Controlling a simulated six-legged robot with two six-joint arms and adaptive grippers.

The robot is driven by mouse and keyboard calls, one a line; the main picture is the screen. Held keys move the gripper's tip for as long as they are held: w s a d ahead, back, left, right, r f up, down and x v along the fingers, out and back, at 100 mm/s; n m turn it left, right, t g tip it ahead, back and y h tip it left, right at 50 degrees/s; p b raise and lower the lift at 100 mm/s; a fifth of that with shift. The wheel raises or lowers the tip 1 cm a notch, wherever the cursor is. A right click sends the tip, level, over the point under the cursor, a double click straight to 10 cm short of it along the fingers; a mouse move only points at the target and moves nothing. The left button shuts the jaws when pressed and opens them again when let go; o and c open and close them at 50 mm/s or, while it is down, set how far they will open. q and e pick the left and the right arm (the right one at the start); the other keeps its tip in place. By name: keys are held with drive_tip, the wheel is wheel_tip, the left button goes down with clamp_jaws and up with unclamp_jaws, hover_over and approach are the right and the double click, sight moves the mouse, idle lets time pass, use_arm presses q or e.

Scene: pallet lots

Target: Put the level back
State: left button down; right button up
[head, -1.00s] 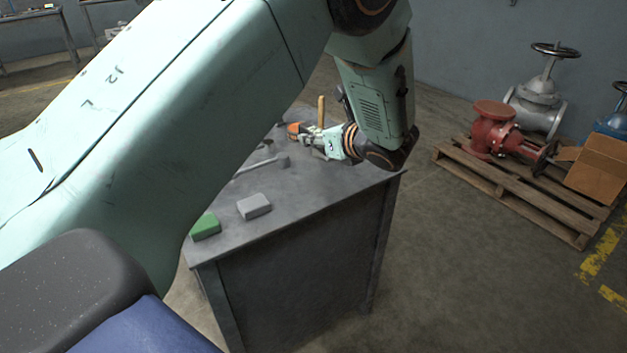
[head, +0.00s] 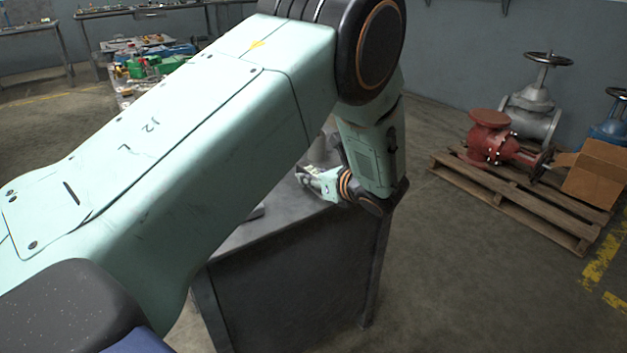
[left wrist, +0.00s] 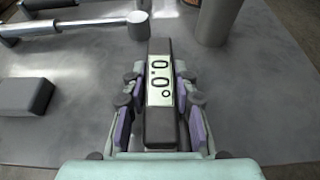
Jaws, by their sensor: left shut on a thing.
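The level is a dark bar with a pale display face reading 0.0°. In the left wrist view the level (left wrist: 160,128) lies lengthwise between the fingers of my left gripper (left wrist: 160,88), which is shut on it. It is over the grey top of a workbench (left wrist: 85,130); I cannot tell whether it touches the top. In the head view my left gripper (head: 308,176) is over the far right part of the bench (head: 280,225), and my arm hides much of the bench top. My right gripper is not in view.
In the left wrist view a metal hammer-like tool (left wrist: 75,25) lies ahead left, a grey block (left wrist: 25,96) left, and an upright cylinder (left wrist: 212,20) ahead right. In the head view a pallet (head: 515,205) with a red valve (head: 492,140) stands right; floor between is clear.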

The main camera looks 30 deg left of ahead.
use_arm(q)
drive_tip(key=c, duration=1.1)
unclamp_jaws()
drive_tip(key=shift+o, duration=0.2)
drive_tip(key=shift+r, duration=0.15)
